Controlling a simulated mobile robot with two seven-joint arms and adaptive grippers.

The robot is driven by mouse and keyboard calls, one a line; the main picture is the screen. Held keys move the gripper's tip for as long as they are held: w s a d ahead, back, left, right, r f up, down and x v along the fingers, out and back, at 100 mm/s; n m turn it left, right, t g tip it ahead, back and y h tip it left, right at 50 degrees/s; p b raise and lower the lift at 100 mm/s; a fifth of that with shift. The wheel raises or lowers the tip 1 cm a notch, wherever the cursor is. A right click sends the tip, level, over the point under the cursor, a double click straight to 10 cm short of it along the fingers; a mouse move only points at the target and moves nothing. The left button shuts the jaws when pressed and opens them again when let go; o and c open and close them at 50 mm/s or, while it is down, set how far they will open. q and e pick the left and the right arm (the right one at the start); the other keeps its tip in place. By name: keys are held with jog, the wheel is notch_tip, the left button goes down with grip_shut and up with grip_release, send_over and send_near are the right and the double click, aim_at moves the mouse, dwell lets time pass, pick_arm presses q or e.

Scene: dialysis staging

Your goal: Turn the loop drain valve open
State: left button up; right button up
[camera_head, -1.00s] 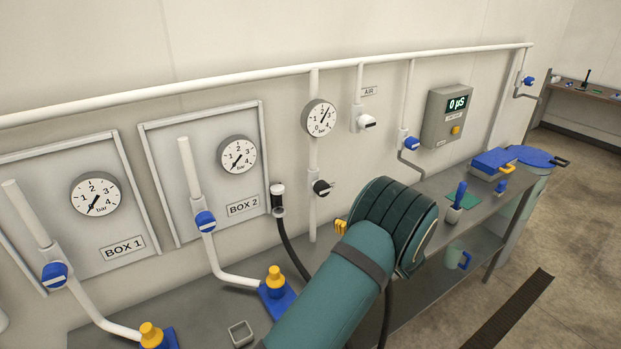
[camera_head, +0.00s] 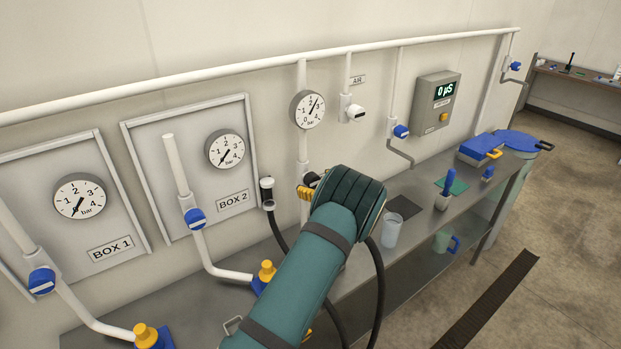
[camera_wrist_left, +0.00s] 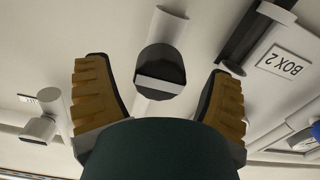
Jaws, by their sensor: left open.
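A dark valve knob with a pale bar across its face (camera_wrist_left: 160,72) sits on a white pipe in the left wrist view. No drain label is readable. In the head view the knob is on the pipe under the middle gauge and mostly hidden behind my left gripper (camera_head: 307,187). My left gripper is open at the wall, its yellow fingers on either side of the knob with gaps showing. I cannot tell how near the tips are in depth. My right gripper is not in view.
A black hose (camera_head: 282,238) hangs left of my gripper from a fitting. Blue valves (camera_head: 194,219) sit on other pipes. A white air valve (camera_head: 355,112) is above right. A translucent cup (camera_head: 391,231) stands on the steel bench (camera_head: 408,234) to the right.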

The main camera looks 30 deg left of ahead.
pick_arm(q)
jog(key=shift+x, duration=1.2)
jog(key=c, duration=1.2)
